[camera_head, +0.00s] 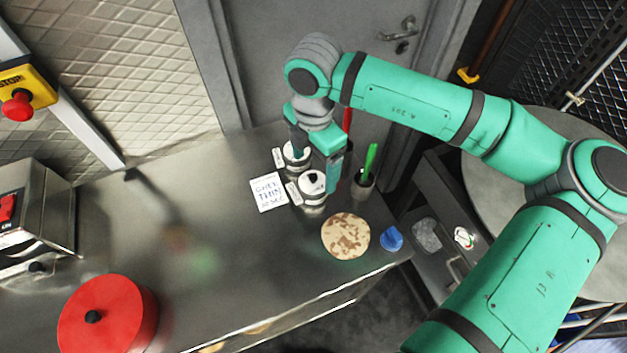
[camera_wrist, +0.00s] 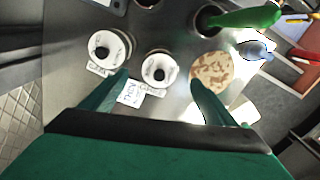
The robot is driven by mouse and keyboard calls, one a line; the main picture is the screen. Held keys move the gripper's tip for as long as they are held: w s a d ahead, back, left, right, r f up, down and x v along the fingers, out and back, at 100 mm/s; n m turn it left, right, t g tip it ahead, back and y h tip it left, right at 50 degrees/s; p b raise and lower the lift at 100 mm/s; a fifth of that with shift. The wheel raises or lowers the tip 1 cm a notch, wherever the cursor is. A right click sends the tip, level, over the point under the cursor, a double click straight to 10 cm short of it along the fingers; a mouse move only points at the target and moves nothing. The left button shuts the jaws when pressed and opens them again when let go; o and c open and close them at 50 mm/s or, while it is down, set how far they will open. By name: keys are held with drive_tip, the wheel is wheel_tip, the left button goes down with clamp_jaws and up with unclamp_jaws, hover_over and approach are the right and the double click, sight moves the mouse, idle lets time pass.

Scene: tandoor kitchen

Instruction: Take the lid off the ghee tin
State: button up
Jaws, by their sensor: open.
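Two tins with white lids and black knobs stand side by side on the steel counter. The nearer tin (camera_head: 312,202) also shows in the wrist view (camera_wrist: 158,68), lid on. The farther tin (camera_head: 297,154) also shows in the wrist view (camera_wrist: 108,48), lid on and partly behind my gripper. Each has a small label card, too small to read, so I cannot tell which is the ghee tin. My gripper (camera_head: 316,165) is open and empty, pointing down above the tins. In the wrist view, the nearer tin lies between its fingers, apart from them.
A handwritten note (camera_head: 268,193) lies left of the tins. A flatbread (camera_head: 345,236) and a blue object (camera_head: 391,238) lie near the counter's front edge. A cup (camera_head: 362,188) with a green-handled tool stands close right.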

sight(313, 176)
wheel_tip(313, 176, down, 4)
drive_tip(key=shift+a+f, duration=0.1)
drive_tip(key=c, duration=1.1)
